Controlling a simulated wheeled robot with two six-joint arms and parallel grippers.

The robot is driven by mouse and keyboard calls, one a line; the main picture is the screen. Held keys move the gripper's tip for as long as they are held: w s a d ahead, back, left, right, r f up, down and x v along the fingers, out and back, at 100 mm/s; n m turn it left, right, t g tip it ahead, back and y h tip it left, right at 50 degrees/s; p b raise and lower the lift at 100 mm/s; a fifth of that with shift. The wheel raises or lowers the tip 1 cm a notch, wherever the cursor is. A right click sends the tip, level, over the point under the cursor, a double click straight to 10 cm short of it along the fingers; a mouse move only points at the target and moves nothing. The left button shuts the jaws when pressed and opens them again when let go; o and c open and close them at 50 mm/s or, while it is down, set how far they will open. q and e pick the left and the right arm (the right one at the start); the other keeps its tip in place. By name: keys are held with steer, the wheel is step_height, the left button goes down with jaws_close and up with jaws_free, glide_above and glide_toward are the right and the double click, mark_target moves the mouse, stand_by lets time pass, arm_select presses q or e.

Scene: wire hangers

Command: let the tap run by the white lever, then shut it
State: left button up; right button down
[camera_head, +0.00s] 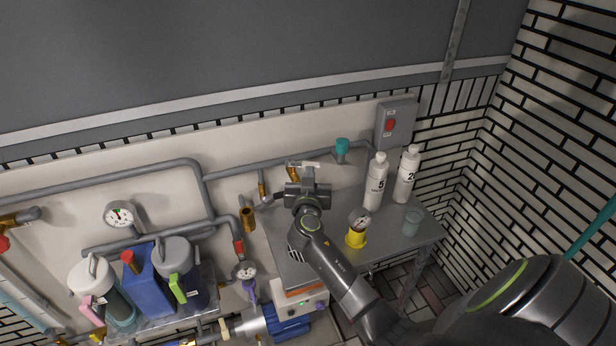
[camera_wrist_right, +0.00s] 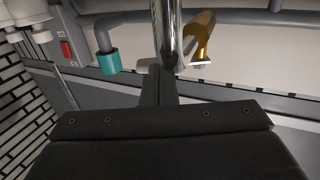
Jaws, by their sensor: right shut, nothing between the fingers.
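The tap (camera_head: 293,174) is a brass fitting on the back wall above the grey table. Its white lever (camera_head: 311,164) extends to the right at the top of the tap. My right gripper (camera_head: 308,185) is shut and empty, just in front of and below the lever; I cannot tell whether they touch. In the right wrist view the shut fingers (camera_wrist_right: 160,83) point towards the wall, with the brass tap (camera_wrist_right: 201,40) to their upper right. A shiny metal tube (camera_wrist_right: 168,28) stands right above the fingertips and partly hides what is behind. No running water shows. My left gripper is not in view.
A teal-capped pipe (camera_head: 342,147) and a red-switch box (camera_head: 395,122) are on the wall. Grey pipes (camera_head: 206,198) crowd the left.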

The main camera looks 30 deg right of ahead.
steer(key=shift+d+n+t+y, duration=0.15)
steer(key=shift+n+t+y, duration=0.15)
steer(key=shift+y, duration=0.1)
steer(key=d+n+t+y+b, duration=0.1)
steer(key=y, duration=0.1)
steer(key=w+d+n+t+y+b, duration=0.1)
steer(key=n+y, duration=0.1)
steer(key=shift+d, duration=0.1)
stand_by(0.8)
